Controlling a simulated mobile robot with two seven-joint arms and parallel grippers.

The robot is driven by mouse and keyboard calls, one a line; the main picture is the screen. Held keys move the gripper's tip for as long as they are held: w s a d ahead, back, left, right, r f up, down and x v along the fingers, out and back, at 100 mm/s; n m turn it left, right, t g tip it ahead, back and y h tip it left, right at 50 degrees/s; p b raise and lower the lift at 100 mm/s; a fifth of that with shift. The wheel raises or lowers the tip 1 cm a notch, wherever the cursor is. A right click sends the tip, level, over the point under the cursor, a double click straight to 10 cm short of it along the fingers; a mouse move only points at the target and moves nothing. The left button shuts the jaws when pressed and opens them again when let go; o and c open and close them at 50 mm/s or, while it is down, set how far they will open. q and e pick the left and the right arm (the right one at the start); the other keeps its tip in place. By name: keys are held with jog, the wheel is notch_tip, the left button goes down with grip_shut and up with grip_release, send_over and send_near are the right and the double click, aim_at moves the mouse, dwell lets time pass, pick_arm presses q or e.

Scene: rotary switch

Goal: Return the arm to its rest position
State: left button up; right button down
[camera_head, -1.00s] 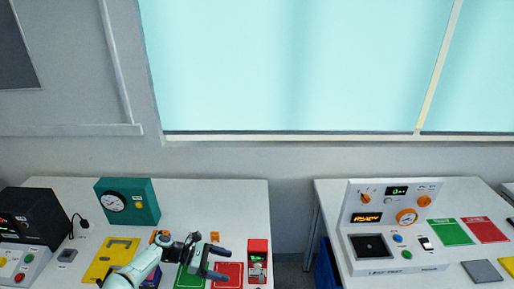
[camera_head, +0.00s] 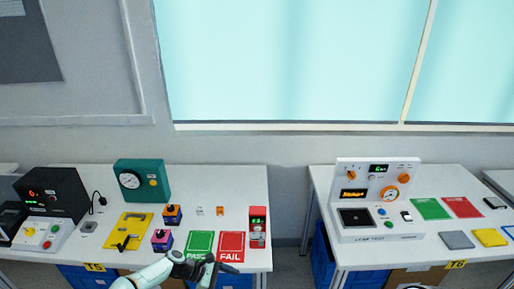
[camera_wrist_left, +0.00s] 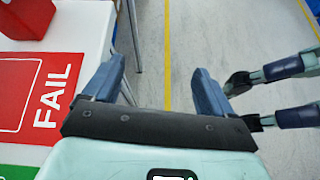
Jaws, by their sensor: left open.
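My left gripper (camera_head: 212,273) is at the front edge of the left table in the head view, just in front of the green PASS mat (camera_head: 199,243) and red FAIL mat (camera_head: 231,245). Its forearm (camera_head: 150,274) comes in from the lower left. In the left wrist view the gripper (camera_wrist_left: 153,88) has its two blue-grey fingers wide apart with nothing between them, over the floor beside the table. The FAIL mat (camera_wrist_left: 35,95) lies left of the fingers. My right gripper cannot be made out in either view.
Two purple-and-orange switch boxes (camera_head: 172,215) (camera_head: 162,240), a yellow fixture (camera_head: 127,231), a teal gauge box (camera_head: 141,181) and a red device (camera_head: 257,226) stand on the left table. A test station (camera_head: 377,197) stands on the right table. A floor gap separates the tables.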

pick_arm(q)
jog(key=s+d+f+m+y, duration=0.2)
jog(key=s+f+m+y, duration=0.25)
jog(key=s+f, duration=0.8)
pick_arm(e)
jog(key=s+d+f+m+g+h, duration=0.1)
jog(key=s+d+f+m+g, duration=0.15)
jog(key=f, duration=0.35)
jog(key=s+d+f+m+g+h, duration=0.1)
jog(key=s+d+f+g, duration=0.1)
jog(key=s+d+f, duration=0.3)
pick_arm(q)
jog(key=s+a+f+m+y, duration=0.1)
jog(key=s+m, duration=0.3)
jog(key=s, duration=0.6)
jog(key=s+a+f+m+y, duration=0.2)
jog(key=s+a+m, duration=0.2)
jog(key=s, duration=0.7)
jog(key=shift+s+f, duration=0.2)
jog(key=shift+f, duration=0.05)
pick_arm(e)
jog(key=s+d+f+m+g, duration=0.1)
jog(key=s+f+m+g, duration=0.3)
jog(key=s+f, duration=0.6)
jog(key=s+g, duration=0.1)
jog(key=s, duration=0.3)
jog(key=shift+s+d+f+h, duration=0.2)
jog(key=shift+d+f+h, duration=0.1)
jog(key=shift+d+f, duration=0.1)
